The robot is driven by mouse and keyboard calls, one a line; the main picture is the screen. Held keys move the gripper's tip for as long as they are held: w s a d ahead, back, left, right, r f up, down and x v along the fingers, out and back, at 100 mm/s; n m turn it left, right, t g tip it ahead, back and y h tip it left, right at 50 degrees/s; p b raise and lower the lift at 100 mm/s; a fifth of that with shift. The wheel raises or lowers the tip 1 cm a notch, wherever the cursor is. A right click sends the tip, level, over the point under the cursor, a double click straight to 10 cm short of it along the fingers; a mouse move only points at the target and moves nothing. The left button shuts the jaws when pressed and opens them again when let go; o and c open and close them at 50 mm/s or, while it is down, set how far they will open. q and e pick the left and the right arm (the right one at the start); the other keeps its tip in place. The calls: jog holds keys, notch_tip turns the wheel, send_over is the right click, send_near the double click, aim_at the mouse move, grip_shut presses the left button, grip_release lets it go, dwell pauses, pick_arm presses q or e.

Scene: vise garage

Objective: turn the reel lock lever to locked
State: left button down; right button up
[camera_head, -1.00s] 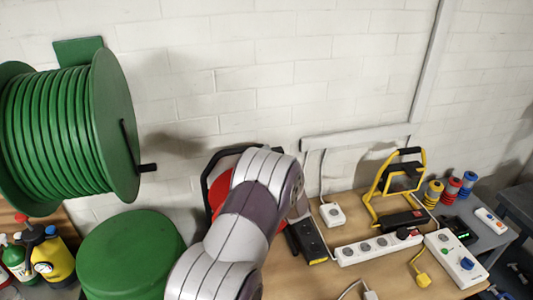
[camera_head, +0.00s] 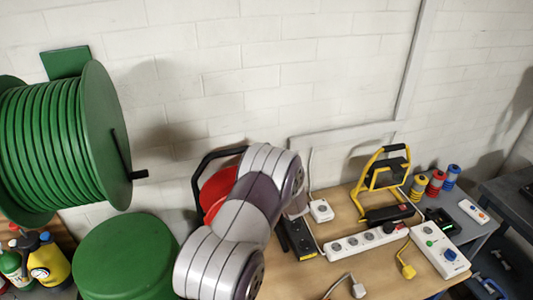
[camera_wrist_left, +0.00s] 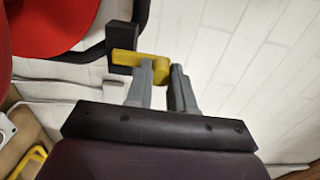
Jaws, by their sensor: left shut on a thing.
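The red cable reel (camera_head: 218,190) in its black frame stands at the back of the bench, partly hidden behind my arm. It shows as a red edge at the upper left of the left wrist view (camera_wrist_left: 50,25). There the yellow lever (camera_wrist_left: 125,58) sticks out sideways from a black block (camera_wrist_left: 122,42). My left gripper (camera_wrist_left: 163,72) has its two grey fingers around the lever's free end and is shut on it. In the head view the lever and the left gripper are hidden behind the arm. My right gripper is in neither view.
A large green hose reel (camera_head: 70,140) hangs on the wall at left above a green drum (camera_head: 125,255). The bench (camera_head: 320,275) holds a white power strip (camera_head: 365,241), a yellow-framed lamp (camera_head: 383,170), a black device (camera_head: 300,236) and plugs. The wall stands close behind.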

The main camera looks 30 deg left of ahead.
pick_arm(q)
jog(key=shift+f, duration=0.15)
jog(key=c, duration=1)
grip_release()
jog(key=shift+d, duration=0.15)
jog(key=b+v, duration=0.4)
jog(key=v, duration=0.8)
jog(key=shift+s+d, duration=0.1)
jog(key=shift+d, duration=0.15)
